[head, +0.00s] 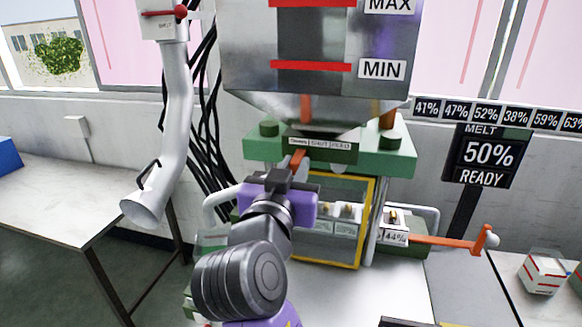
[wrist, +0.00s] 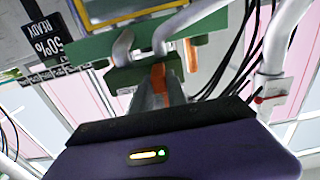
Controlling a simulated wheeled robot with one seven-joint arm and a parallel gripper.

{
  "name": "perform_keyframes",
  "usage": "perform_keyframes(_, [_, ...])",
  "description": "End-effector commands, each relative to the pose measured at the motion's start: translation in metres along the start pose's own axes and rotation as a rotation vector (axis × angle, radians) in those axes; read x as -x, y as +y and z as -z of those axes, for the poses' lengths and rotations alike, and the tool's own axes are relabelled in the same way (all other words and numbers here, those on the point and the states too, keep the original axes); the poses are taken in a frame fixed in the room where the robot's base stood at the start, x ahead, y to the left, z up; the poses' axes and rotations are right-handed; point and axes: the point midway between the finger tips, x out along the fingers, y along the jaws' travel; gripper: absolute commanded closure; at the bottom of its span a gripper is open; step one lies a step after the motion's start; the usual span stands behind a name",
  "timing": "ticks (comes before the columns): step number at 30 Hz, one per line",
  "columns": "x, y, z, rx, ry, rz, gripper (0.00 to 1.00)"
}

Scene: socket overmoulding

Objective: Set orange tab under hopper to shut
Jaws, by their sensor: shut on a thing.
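The hopper (head: 240,60) stands above the green machine, with MAX and MIN marks on its front. Under it is a dark label strip (head: 348,148) with several words; the middle one looks like SHUT and the right one FEED. The orange tab (head: 299,158) is below the left part of the strip, left of the middle word. My gripper (head: 294,174) is at the tab from the front. In the wrist view, the orange tab (wrist: 158,76) is between the fingertips of my gripper (wrist: 160,90), which are closed on it. The fingers hide part of the tab.
A framed yellow guard (head: 370,215) is below the green plate (head: 402,160). A lever with an orange handle (head: 450,241) sticks out right. A display (head: 488,155) reads MELT 50% READY. A white pipe (head: 178,120) and black cables hang left; a table (head: 70,200) is far left.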

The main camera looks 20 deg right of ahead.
Motion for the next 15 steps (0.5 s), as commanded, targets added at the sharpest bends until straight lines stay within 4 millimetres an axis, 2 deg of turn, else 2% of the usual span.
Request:
perform_keyframes(3, [0.0,0.021,-0.002,-0.002,-0.001,-0.002,1.0])
perform_keyframes(6, [0.0,0.031,-0.001,0.0,-0.001,-0.002,1.0])
perform_keyframes(15, [0.001,0.033,-0.001,0.0,-0.001,0.0,1.0])
